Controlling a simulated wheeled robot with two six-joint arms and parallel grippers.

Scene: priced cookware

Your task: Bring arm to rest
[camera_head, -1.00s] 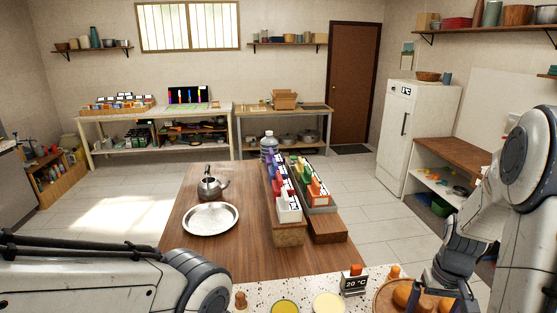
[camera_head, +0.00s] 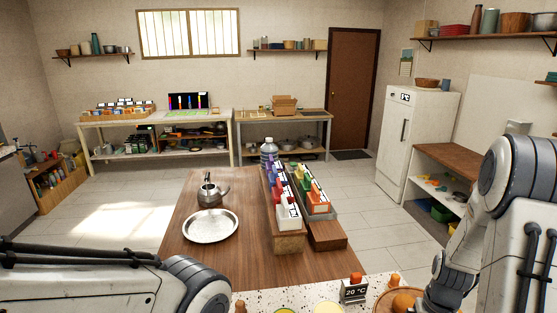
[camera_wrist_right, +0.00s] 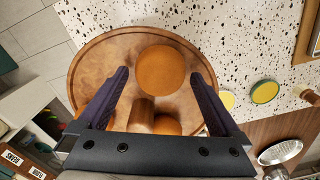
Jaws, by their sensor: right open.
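My right arm (camera_head: 500,200) comes in from the right in the head view. Its gripper is at the bottom edge there and mostly out of sight. In the right wrist view the right gripper (camera_wrist_right: 160,74) is open, with its two dark fingers apart and nothing held between them. It is over a round wooden board (camera_wrist_right: 84,62). On the board are an orange-brown round piece (camera_wrist_right: 160,70) and a few smaller brown pieces (camera_wrist_right: 142,112). My left arm (camera_head: 90,285) lies across the bottom left, and its gripper is not in view.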

